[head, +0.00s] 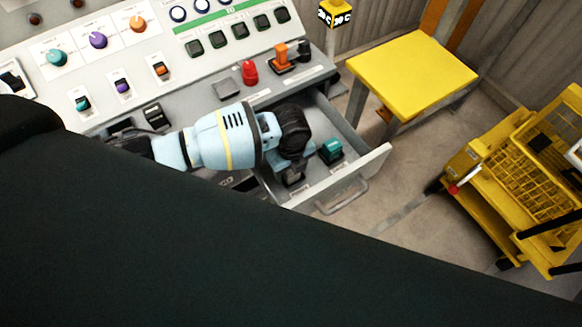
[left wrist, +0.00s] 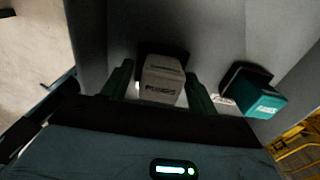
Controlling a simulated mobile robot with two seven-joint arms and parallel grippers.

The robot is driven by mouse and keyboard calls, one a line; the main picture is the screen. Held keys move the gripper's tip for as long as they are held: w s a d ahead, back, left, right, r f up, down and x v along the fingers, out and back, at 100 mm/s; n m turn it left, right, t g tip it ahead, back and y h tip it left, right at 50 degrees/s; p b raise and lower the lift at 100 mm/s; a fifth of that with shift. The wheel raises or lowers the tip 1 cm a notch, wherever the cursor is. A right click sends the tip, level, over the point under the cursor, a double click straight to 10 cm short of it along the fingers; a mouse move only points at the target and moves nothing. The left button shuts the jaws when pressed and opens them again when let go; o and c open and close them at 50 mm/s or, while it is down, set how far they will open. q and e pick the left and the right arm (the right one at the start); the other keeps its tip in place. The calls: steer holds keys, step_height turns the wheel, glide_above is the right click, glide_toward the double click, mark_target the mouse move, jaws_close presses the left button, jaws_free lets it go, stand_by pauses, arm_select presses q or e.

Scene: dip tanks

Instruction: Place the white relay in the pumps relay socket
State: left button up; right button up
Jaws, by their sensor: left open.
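The white relay (left wrist: 161,80) shows in the left wrist view, against a black socket (left wrist: 160,50) in the drawer. Small dark lettering on it is too blurred to read surely. My left gripper (left wrist: 160,84) is open, with one green finger on each side of the relay; I cannot tell whether they touch it. In the head view my left gripper (head: 291,168) reaches down into the open drawer and hides the white relay. A teal relay (head: 330,150) sits in a black socket to the right; it also shows in the left wrist view (left wrist: 257,97). My right gripper is not in view.
The open grey drawer (head: 375,165) juts out below the sloped control panel (head: 120,60), which carries knobs and switches. A red part (head: 249,72) and an orange part (head: 281,58) stand on the ledge. A yellow table (head: 412,72) and a yellow cart (head: 520,170) are to the right.

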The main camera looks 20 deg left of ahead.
arm_select(q)
step_height(320, 180, up, 12)
steer(key=p, duration=0.1)
steer(key=shift+p, duration=0.35)
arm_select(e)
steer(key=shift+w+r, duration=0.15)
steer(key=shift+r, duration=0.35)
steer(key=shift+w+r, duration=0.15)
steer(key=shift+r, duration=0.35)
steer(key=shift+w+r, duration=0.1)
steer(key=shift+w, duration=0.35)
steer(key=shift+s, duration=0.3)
